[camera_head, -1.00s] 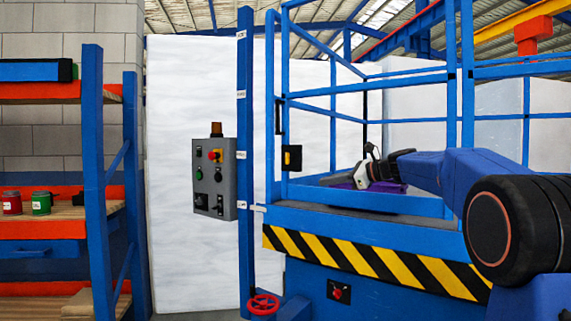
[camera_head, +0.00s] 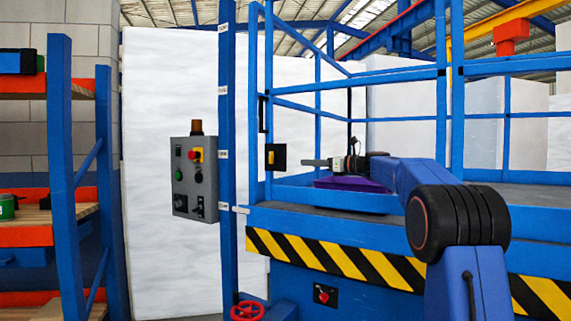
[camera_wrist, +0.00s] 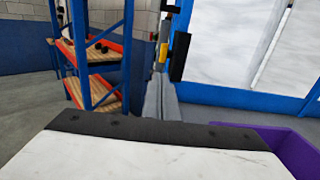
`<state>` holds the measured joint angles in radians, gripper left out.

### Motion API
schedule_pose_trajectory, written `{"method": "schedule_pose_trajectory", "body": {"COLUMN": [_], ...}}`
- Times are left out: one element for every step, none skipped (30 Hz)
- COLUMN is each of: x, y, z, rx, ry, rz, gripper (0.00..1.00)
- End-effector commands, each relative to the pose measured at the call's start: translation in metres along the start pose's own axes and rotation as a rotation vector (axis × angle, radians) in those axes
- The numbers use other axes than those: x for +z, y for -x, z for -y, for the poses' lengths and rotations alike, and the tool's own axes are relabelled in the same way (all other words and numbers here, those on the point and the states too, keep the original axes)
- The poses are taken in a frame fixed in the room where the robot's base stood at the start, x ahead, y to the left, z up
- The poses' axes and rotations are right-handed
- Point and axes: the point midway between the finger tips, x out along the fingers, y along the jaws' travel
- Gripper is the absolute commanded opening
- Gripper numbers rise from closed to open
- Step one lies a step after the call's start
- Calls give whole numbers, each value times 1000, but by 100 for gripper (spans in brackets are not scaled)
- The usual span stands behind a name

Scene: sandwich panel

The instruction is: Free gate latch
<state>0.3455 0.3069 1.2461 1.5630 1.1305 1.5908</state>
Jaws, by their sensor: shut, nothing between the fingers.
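I cannot tell the exact depth gap to the latch. The blue gate (camera_head: 268,90) has a black handle above the latch.
A purple bin (camera_head: 350,184) sits on the platform below my gripper. A grey control box (camera_head: 190,178) with buttons hangs on a blue post left of the latch. Blue rails surround the platform. A shelf rack (camera_head: 60,170) stands at the far left.

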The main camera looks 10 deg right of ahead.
Motion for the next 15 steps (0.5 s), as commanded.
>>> {"method": "schedule_pose_trajectory", "body": {"x": [0,0,0,0,0,0,0,0,-1,-1,-1,-1,0,-1,-1], "y": [-4,-6,-11,-14,-18,-24,-30,-35,-42,-48,-53,-60,-65,-71,-78], "z": [0,0,0,-1,-1,-1,-1,-1,-1,-1,-1,-1,-1,-1,-1], "rx": [1,1,2,3,3,3,3,3,4,3,3,3,3,3,3], "ry": [0,0,0,0,0,0,0,0,0,0,0,1,2,1,1], "rz": [0,0,0,0,0,0,0,0,0,-1,-1,-1,-1,-1,-1], "gripper": [0,0,0,0,0,0,0,0,0,0,0,0,0,0,0]}}
